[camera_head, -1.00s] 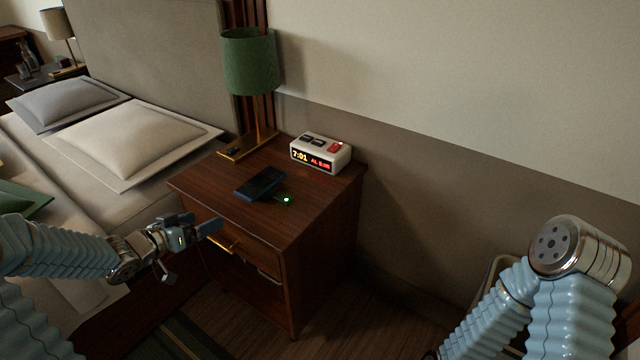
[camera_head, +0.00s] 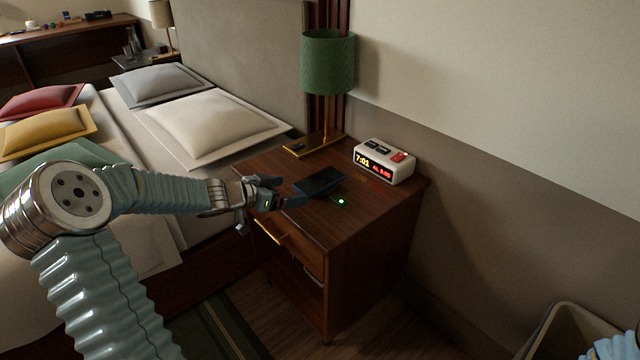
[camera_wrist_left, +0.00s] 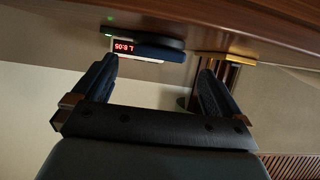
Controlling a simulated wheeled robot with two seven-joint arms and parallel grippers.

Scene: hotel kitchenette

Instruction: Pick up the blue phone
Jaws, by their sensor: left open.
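In the left wrist view, which is upside down, the phone (camera_wrist_left: 158,53) shows edge-on beyond and between the two spread fingers of the left gripper (camera_wrist_left: 157,80). Nothing is between the fingers. My right gripper is out of view.
A white alarm clock (camera_head: 384,162) stands behind and right of the phone. A green-shaded lamp (camera_head: 327,62) stands at the back left of the nightstand. The bed with pillows (camera_head: 215,128) is to the left. A bin (camera_head: 570,330) is at the lower right.

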